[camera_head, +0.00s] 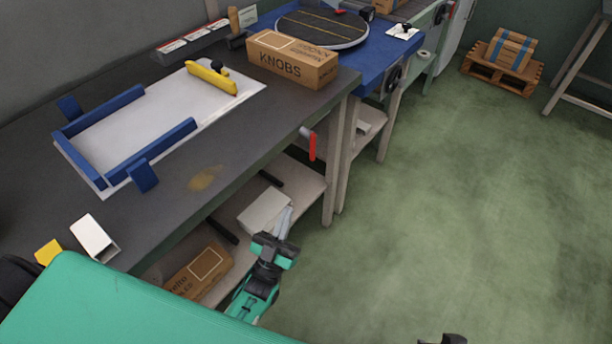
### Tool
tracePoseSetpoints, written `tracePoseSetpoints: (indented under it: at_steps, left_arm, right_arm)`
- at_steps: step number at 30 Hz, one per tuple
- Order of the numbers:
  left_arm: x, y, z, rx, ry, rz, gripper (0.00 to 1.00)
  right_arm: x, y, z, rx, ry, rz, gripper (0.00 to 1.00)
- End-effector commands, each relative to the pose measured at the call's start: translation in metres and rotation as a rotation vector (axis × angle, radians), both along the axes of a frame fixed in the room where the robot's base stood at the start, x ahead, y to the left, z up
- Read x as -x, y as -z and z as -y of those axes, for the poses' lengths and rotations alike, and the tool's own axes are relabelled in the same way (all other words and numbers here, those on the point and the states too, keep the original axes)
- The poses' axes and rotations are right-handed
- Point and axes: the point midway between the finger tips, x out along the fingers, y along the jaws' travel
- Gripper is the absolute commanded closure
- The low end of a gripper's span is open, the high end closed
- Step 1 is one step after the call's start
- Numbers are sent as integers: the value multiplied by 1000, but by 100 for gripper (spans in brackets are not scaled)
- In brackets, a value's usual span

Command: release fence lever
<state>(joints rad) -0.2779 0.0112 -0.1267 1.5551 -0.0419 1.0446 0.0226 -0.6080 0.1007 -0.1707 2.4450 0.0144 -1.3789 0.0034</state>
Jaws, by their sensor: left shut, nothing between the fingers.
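A red lever handle (312,146) hangs down from a grey pivot at the bench's front edge, near its right front leg. On the bench lies a white plate (150,121) with blue fence rails (153,150) around its left part. A yellow bar (212,79) with a black knob lies across its right end. I cannot tell which part is the fence lever. My left gripper (285,216) is shut and empty, below and left of the red handle and apart from it. Only a dark part at the bottom edge, perhaps my right gripper, shows; its fingers are hidden.
A KNOBS carton (291,61) stands on the bench. The lower shelf, behind my left gripper, holds a pale box (263,210) and a brown carton (199,272). A blue table (372,60) with a round turntable adjoins the bench. The green floor (440,210) at right is clear.

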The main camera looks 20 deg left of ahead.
Motion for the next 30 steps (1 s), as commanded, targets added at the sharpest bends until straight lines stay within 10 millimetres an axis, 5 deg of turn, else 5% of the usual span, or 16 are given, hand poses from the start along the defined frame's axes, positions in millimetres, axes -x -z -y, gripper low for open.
tracePoseSetpoints:
  at_steps: [17, 30]
  left_arm:
    - [-4, -15, 1, 5, -1, 37, 100]
    - [-66, -78, 10, 6, 0, 39, 100]
  right_arm:
    - [4, -9, 2, 3, 3, -5, 64]
    - [14, -11, 15, 38, 25, -93, 64]
